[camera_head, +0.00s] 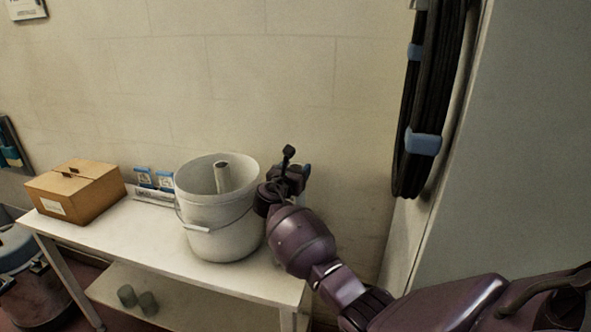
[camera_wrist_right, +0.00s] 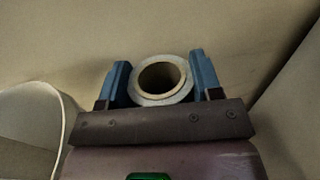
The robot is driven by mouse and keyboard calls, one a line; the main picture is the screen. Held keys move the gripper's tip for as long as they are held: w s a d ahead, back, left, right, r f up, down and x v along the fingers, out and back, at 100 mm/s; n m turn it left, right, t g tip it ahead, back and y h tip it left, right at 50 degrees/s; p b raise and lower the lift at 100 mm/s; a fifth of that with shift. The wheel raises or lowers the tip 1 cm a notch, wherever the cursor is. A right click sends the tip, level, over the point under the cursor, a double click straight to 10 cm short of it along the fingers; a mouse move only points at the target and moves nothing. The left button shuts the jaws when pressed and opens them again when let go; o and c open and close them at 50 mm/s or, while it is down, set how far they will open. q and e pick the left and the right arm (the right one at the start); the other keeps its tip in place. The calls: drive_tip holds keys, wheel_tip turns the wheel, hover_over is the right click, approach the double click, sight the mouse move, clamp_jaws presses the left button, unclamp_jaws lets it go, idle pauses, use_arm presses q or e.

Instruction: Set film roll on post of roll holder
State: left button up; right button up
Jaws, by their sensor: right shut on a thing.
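The film roll (camera_wrist_right: 160,79) is a pale ring with a brown hollow core, seen end-on in the right wrist view. It sits between the two blue fingers of my right gripper (camera_wrist_right: 161,82), which is shut on it. In the head view my right gripper (camera_head: 290,180) is just right of the white bucket, above the table's right end. The roll is hidden there behind the hand. A pale upright tube (camera_head: 222,178) stands inside the bucket; I cannot tell whether it is the holder's post or another roll. No other roll holder is clearly seen. My left gripper is not in view.
The white bucket (camera_head: 205,215) with a wire handle stands on the white table (camera_head: 135,235). A cardboard box (camera_head: 75,192) and small blue-white packs (camera_head: 155,180) are to its left. Two grey cups (camera_head: 138,299) are on the lower shelf. Black hoses (camera_head: 425,105) hang at right.

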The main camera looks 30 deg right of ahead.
idle(0.3)
drive_tip(key=o, duration=1.2)
drive_tip(key=shift+f, duration=0.1)
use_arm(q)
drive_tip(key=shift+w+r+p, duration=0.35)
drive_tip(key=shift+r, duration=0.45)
use_arm(e)
drive_tip(key=v, duration=1)
drive_tip(key=shift+s+a, duration=0.2)
drive_tip(key=shift+a, duration=0.15)
